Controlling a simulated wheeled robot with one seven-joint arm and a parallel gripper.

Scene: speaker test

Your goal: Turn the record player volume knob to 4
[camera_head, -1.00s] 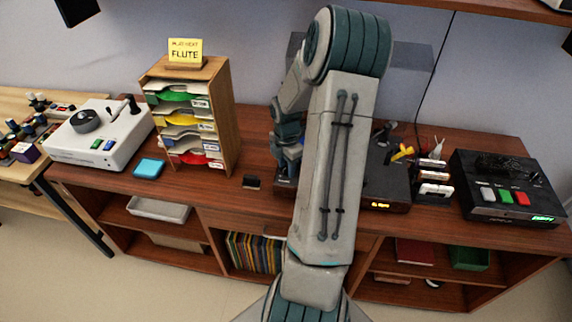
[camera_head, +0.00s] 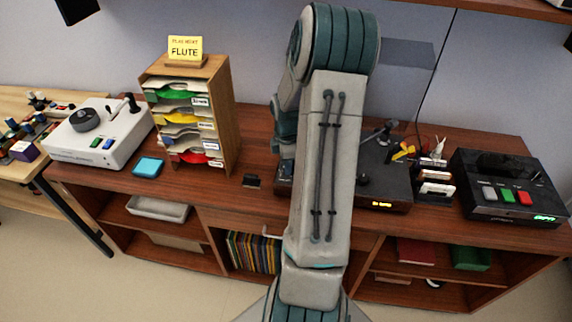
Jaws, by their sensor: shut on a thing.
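The record player (camera_head: 393,187) is a dark, flat unit on the wooden sideboard, partly covered by my arm. Its tonearm (camera_head: 378,133) shows at the back right. A small amber display (camera_head: 382,205) glows on its front edge, too small to read. A small dark knob-like part (camera_head: 364,180) stands on its top just right of my arm; I cannot tell whether it is the volume knob. The player's left edge (camera_head: 284,184) shows left of my arm. My gripper is hidden behind my own arm, so its fingers and anything between them cannot be seen.
Right of the player stand a small rack of cards (camera_head: 435,187) and a black device with coloured buttons (camera_head: 507,195). Left are a wooden paper sorter (camera_head: 222,120), a blue pad (camera_head: 148,167) and a white device (camera_head: 100,140). Sideboard top (camera_head: 245,205) is mostly clear in front.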

